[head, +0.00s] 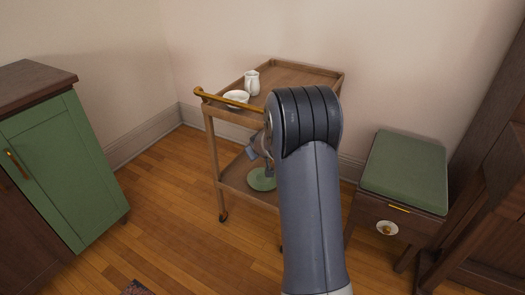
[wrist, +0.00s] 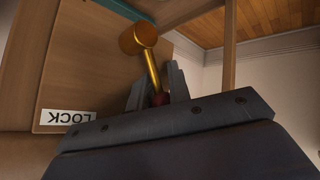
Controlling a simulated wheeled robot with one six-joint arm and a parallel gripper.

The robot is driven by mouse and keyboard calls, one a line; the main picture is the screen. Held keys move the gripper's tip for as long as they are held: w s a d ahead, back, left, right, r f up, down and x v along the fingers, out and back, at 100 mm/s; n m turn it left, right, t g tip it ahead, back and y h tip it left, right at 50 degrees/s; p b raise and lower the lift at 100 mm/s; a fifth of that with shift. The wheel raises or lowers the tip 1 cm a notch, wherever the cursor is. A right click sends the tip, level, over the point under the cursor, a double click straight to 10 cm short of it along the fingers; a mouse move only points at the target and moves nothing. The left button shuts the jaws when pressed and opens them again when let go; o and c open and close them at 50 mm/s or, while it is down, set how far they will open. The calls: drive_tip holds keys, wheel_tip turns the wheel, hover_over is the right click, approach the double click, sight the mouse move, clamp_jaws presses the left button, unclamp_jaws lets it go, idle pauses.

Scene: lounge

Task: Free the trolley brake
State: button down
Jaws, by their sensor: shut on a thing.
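The wooden trolley (head: 212,150) stands against the wall in the head view, with a brass handle rail (head: 222,97) at its left end. In the wrist view a brass brake lever (wrist: 151,64) comes out of a round brass pivot (wrist: 138,38) on a wooden panel. The lever ends in a dark red tip (wrist: 160,99) between my fingers. My gripper (wrist: 158,85) is shut on the lever at this tip. A white plate reading LOCK (wrist: 67,117), upside down, is left of the lever. In the head view my arm hides the lever and most of my gripper.
A white bowl (head: 236,98) and a white jug (head: 252,83) stand on the trolley's top. A green plate (head: 262,180) is on its lower shelf. A green cabinet (head: 62,165) stands left, and a green-topped stool (head: 405,170) right. The floor between cabinet and trolley is clear.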

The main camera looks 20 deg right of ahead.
drive_tip(key=shift+f, duration=0.1)
idle(0.4)
drive_tip(key=c, duration=1.5)
unclamp_jaws()
drive_tip(key=p+v, duration=0.1)
drive_tip(key=v, duration=0.9)
drive_tip(key=shift+s+a+r+p, duration=0.15)
drive_tip(key=shift+a+r+p, duration=0.05)
drive_tip(key=shift+r+p, duration=0.15)
drive_tip(key=shift+f, duration=0.1)
